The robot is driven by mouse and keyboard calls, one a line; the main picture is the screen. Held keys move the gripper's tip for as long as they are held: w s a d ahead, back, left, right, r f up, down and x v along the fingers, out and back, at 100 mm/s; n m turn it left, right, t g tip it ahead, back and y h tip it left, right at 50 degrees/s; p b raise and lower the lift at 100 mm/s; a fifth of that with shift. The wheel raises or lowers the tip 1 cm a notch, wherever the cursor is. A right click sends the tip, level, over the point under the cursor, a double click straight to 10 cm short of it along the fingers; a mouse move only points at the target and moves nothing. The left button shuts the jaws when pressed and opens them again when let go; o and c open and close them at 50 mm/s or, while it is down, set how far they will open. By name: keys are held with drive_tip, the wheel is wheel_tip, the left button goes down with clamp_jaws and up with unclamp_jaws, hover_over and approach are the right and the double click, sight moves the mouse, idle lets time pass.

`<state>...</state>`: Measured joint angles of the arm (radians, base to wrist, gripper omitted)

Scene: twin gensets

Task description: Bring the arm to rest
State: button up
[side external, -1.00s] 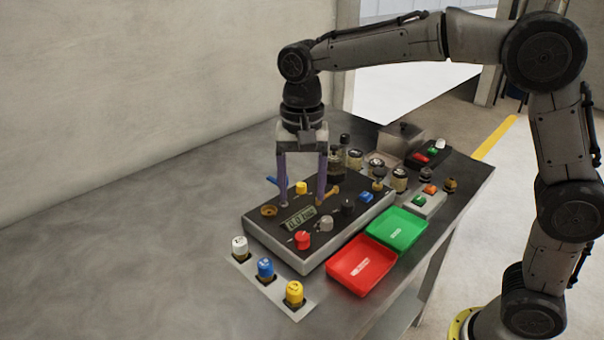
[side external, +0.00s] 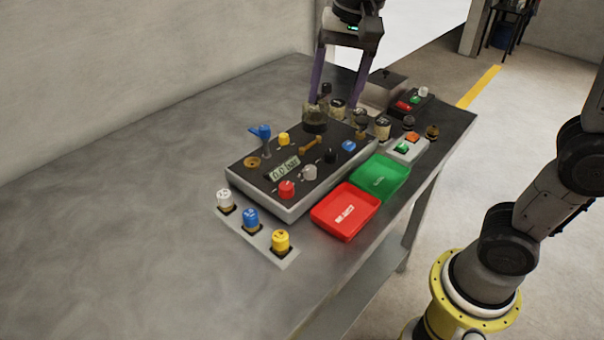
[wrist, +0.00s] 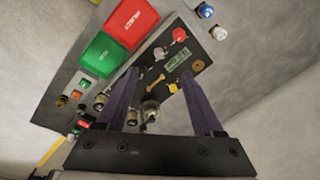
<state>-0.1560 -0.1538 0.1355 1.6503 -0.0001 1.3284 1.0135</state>
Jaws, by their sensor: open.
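My gripper (side external: 335,104) is open and empty, with its two purple fingers pointing down at the far side of the control panel (side external: 240,180). It is raised above the panel's far edge, near the dark round fittings, and I see nothing held between the fingers. In the wrist view the open fingers (wrist: 158,72) spread toward the panel, with a brass lever (wrist: 155,79) and a yellow knob (wrist: 173,87) visible between them. The panel carries a blue-handled lever (side external: 264,138), a small display (side external: 284,168) and a red knob (side external: 286,189).
A red tray (side external: 345,212) and a green tray (side external: 380,177) lie beside the panel. White, blue (side external: 251,219) and yellow (side external: 281,241) capped pieces stand in a front plate. The table's left side is bare.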

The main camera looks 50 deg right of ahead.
drive_tip(key=s+d+n+t, duration=0.2)
drive_tip(key=s+d, duration=0.2)
drive_tip(key=s, duration=0.6)
drive_tip(key=s+d+f+n+t, duration=0.1)
drive_tip(key=s+f+n, duration=0.5)
drive_tip(key=f, duration=0.3)
drive_tip(key=shift+n+t, duration=0.3)
drive_tip(key=shift+n, duration=0.6)
